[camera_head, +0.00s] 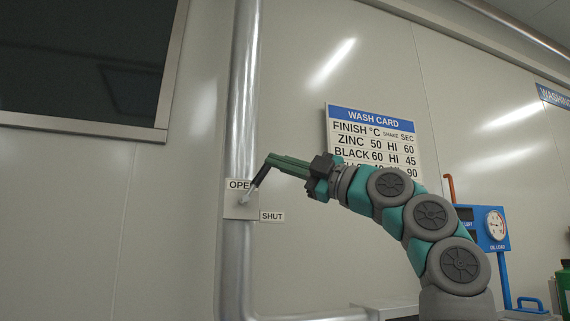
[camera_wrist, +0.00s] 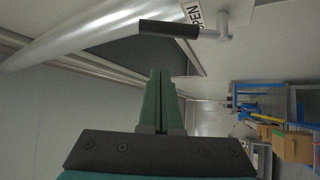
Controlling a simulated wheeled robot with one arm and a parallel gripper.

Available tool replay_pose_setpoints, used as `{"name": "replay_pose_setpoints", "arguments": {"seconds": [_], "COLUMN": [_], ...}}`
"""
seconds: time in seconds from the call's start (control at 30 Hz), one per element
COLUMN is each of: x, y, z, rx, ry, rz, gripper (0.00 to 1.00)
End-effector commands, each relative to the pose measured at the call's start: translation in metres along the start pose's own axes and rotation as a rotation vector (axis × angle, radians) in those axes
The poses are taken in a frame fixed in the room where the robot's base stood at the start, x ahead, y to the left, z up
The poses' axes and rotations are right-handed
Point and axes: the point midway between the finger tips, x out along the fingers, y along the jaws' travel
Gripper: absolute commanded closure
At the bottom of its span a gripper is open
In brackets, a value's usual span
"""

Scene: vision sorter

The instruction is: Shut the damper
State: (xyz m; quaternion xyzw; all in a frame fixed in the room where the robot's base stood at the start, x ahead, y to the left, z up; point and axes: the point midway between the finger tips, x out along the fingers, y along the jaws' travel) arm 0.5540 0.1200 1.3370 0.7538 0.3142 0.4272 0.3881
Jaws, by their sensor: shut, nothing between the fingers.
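The damper lever has a black grip (camera_head: 261,177) on a short silver rod, fixed to a plate (camera_head: 240,212) on the vertical metal duct (camera_head: 243,110). The SHUT label (camera_head: 271,217) is lower right of the pivot. My gripper (camera_head: 270,159) is shut and empty, its green fingertips by the upper end of the grip. In the wrist view the grip (camera_wrist: 168,28) lies beyond my fingertips (camera_wrist: 161,73), with a gap in the picture. I cannot tell whether they touch.
A wash card sign (camera_head: 370,140) hangs on the wall behind my arm. A dark window (camera_head: 85,60) is at upper left. A blue gauge unit (camera_head: 487,228) stands at right. Boxes (camera_wrist: 292,147) show at right in the wrist view.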

Motion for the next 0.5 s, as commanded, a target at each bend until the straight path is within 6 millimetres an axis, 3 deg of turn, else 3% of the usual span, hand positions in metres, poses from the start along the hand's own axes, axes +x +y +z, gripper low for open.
{"name": "replay_pose_setpoints", "arguments": {"seconds": [0.13, 0.5], "x": [0.025, 0.061], "y": [0.001, 0.002], "z": [0.000, 0.000], "rx": [0.004, 0.003], "ry": [-0.002, 0.000], "rz": [-0.005, -0.003], "gripper": [1.00, 1.00]}}
